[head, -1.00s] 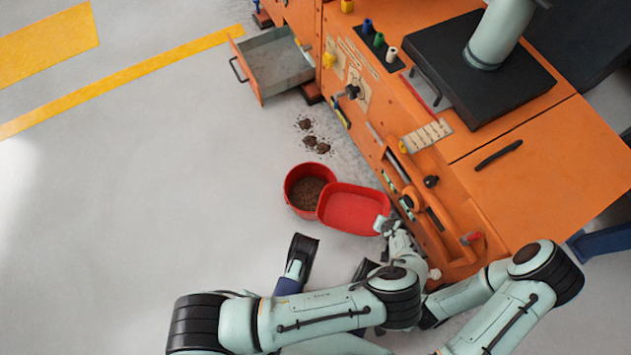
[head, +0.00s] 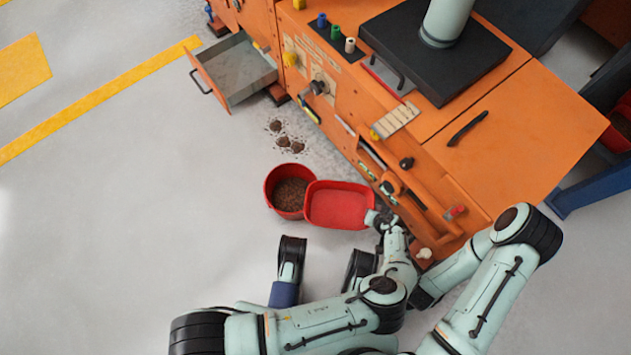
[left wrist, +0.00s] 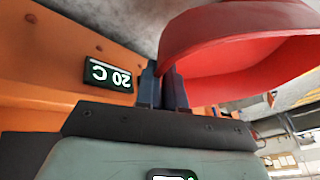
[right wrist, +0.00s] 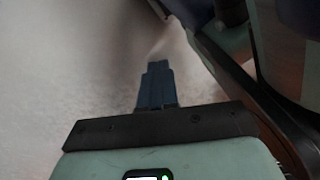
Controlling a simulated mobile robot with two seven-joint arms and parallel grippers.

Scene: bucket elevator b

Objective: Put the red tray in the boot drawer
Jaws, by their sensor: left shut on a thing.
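The red tray (head: 338,206) is shallow, looks empty and is near the machine's lower side in the head view. My left gripper (head: 374,219) is shut on the tray's near right rim. In the left wrist view the fingers (left wrist: 168,82) meet the red tray wall (left wrist: 205,52). The boot drawer (head: 236,72) is pulled open at the upper left, grey inside and empty, with a dark handle (head: 200,82). My right gripper (right wrist: 157,70) is shut and empty in the right wrist view; I cannot make it out in the head view.
A round red bucket (head: 288,191) with brown material stands just left of the tray, partly overlapped by it. Brown clumps (head: 288,140) lie on the floor between bucket and drawer. The orange machine (head: 490,120) borders the right. The floor at left is clear.

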